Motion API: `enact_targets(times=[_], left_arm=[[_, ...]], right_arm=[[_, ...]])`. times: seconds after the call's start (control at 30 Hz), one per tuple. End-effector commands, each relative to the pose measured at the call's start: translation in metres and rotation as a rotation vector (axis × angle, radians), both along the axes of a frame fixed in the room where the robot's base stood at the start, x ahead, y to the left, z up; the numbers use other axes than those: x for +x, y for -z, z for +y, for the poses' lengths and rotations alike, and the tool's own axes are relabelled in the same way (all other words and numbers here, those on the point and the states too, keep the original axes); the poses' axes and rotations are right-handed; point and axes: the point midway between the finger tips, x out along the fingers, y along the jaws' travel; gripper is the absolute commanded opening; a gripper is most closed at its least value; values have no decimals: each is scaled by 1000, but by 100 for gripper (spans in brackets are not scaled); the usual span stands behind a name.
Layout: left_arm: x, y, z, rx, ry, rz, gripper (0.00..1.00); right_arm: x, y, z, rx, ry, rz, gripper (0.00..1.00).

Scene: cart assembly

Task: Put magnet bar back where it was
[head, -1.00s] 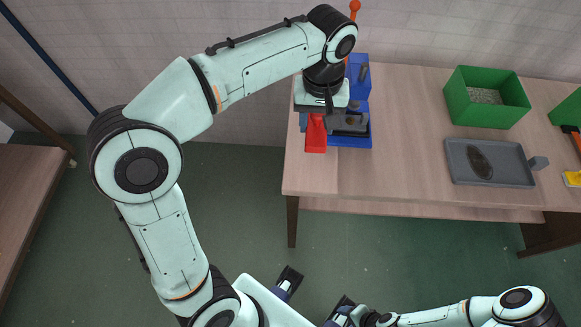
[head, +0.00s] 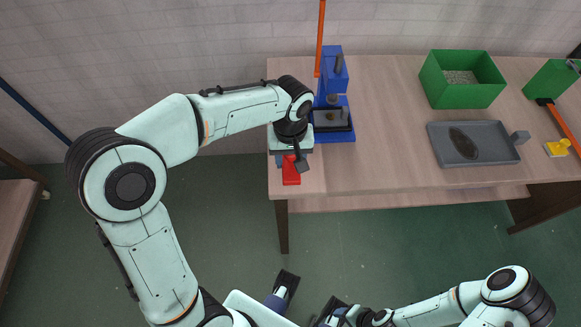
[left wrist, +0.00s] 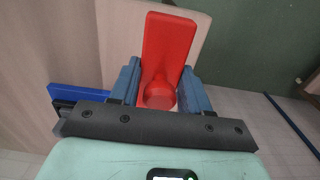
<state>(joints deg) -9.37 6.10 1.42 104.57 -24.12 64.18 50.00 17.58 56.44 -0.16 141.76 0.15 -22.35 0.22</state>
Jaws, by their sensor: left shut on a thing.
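My left gripper (head: 290,158) is at the left end of the table, left of and in front of the blue stand. It is shut on a red piece (head: 291,172). In the left wrist view the red piece (left wrist: 172,50) sits between the two blue fingers (left wrist: 160,90); it is long, with a rounded recess near the gripper. I cannot tell for certain whether this is the magnet bar. Whether it touches the table is hidden. My right gripper (head: 312,297) is low at the bottom of the head view, fingers apart and empty, away from the table.
The blue stand (head: 330,65) has a dark block (head: 330,117) on its base and an orange rod (head: 321,40) beside it. A green bin (head: 460,95), a grey tray (head: 440,150) and a yellow-and-orange tool (head: 557,148) are farther right. The table's middle is clear.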

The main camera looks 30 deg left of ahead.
Motion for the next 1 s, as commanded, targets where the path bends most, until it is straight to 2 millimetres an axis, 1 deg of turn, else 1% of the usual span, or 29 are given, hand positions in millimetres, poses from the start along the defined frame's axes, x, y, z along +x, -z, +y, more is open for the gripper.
enact_targets(times=[0.07,0.23,0.33,0.4,0.63,0.77,0.8,0.87,1.0], left_arm=[[0,5,0,0,-1,0,18],[-1,31,1,2,-1,3,18],[0,43,1,1,-1,2,18],[0,46,0,1,-1,-1,18],[0,45,0,0,-1,-2,18],[0,49,0,0,-1,-1,18],[0,50,0,0,-1,0,53],[0,49,0,1,-1,-1,72],[0,49,0,1,-1,-1,72]], right_arm=[[0,1,0,0,-1,-1,57],[1,4,0,0,1,-6,57],[2,6,0,-1,2,-9,57],[2,6,0,-2,2,-10,57],[3,5,0,-1,2,-11,57],[3,8,0,-2,2,-13,57],[3,8,0,-2,2,-14,57],[3,7,0,-2,2,-14,57],[3,7,0,-2,2,-14,57]])
